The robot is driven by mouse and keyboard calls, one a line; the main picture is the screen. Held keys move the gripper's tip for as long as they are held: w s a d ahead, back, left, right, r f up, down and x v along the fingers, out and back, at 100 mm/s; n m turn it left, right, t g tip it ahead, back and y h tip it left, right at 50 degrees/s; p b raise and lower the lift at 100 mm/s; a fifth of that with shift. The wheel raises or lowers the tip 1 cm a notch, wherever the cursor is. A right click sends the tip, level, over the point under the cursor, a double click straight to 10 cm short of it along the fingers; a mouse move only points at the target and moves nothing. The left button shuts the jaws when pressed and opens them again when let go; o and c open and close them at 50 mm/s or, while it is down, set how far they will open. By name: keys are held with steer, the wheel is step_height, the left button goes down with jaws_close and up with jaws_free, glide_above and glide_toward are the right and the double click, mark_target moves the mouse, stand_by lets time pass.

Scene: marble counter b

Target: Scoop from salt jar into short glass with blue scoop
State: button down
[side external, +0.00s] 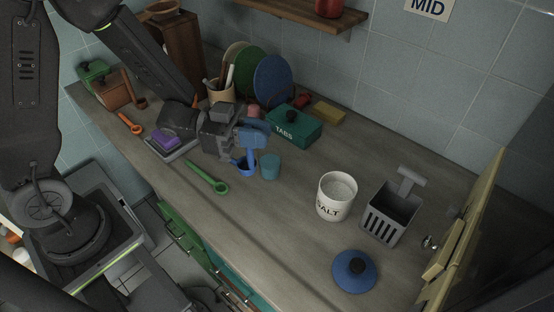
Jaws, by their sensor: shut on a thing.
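My gripper (250,132) is shut on the blue scoop (248,158), holding it by its upper part with the bowl hanging low. The bowl is just left of the short teal glass (270,168); I cannot tell whether they touch. What the bowl contains is not clear. The glass stands upright on the counter, and its inside is hard to see. The white salt jar (333,208), marked SALT, stands open to the right with pale salt (341,187) near its top. A blue lid with a dark knob (345,281) lies in front of the jar.
A green scoop (207,178) and an orange scoop (130,124) lie on the counter (262,222). A grey slotted holder (388,217) is right of the jar. The counter between glass and jar is clear.

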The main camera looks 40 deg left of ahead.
steer(key=w+d+r+h, duration=0.1)
steer(key=w+d+r, duration=0.2)
steer(key=w+d, duration=0.3)
steer(key=w+d+r, duration=0.2)
steer(key=w+d, duration=0.3)
steer(key=d, duration=0.4)
step_height(320, 180, down, 13)
steer(key=n+t, duration=0.1)
stand_by(0.7)
stand_by(1.0)
step_height(320, 180, up, 9)
steer(key=a, duration=0.1)
steer(key=shift+a, duration=0.25)
stand_by(1.2)
stand_by(0.4)
